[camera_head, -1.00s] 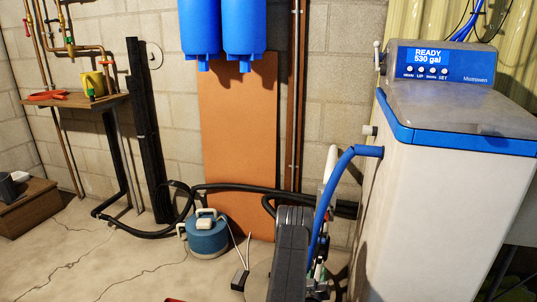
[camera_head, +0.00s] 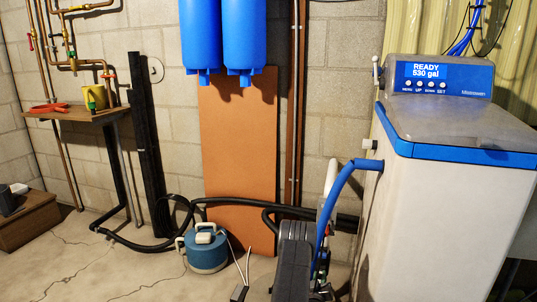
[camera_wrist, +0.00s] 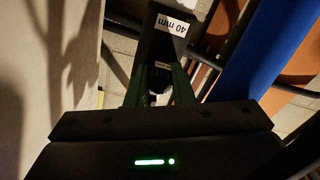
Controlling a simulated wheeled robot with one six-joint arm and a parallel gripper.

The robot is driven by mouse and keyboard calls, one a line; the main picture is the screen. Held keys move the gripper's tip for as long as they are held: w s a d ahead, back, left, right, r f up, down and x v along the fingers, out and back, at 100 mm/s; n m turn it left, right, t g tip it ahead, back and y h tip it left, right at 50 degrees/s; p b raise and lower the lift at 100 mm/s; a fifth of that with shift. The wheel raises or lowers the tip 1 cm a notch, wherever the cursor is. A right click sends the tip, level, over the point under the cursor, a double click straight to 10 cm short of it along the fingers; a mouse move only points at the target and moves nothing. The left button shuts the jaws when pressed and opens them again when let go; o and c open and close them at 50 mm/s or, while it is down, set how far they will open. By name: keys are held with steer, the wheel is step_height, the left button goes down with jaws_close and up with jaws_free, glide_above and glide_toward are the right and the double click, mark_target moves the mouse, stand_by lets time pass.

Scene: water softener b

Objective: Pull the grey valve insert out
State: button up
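The blue-and-white water softener (camera_head: 445,215) stands at the right in the head view. A light grey stub (camera_head: 370,144) sticks out of its left side, beside the blue hose (camera_head: 338,190). I cannot tell whether this stub is the valve insert. My gripper's green fingers (camera_wrist: 160,88) show in the wrist view, with a dark gap and a small pale patch between their tips. Whether they hold anything is unclear. A dark piece with a white "40 mm" label (camera_wrist: 172,25) lies beyond the tips. In the head view my arm hides the gripper at the bottom centre.
A blue-grey canister (camera_head: 206,251) stands on the floor left of my arm. Black hoses (camera_head: 250,202) run along the wall. A brown panel (camera_head: 240,150) leans there below two blue filter housings (camera_head: 222,40). A wooden shelf (camera_head: 75,112) is at left.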

mark_target(320, 278)
jaws_close()
steer(key=shift+s+a, duration=0.1)
steer(key=shift+s, duration=0.2)
steer(key=shift+p+v, duration=0.35)
steer(key=shift+v, duration=2.35)
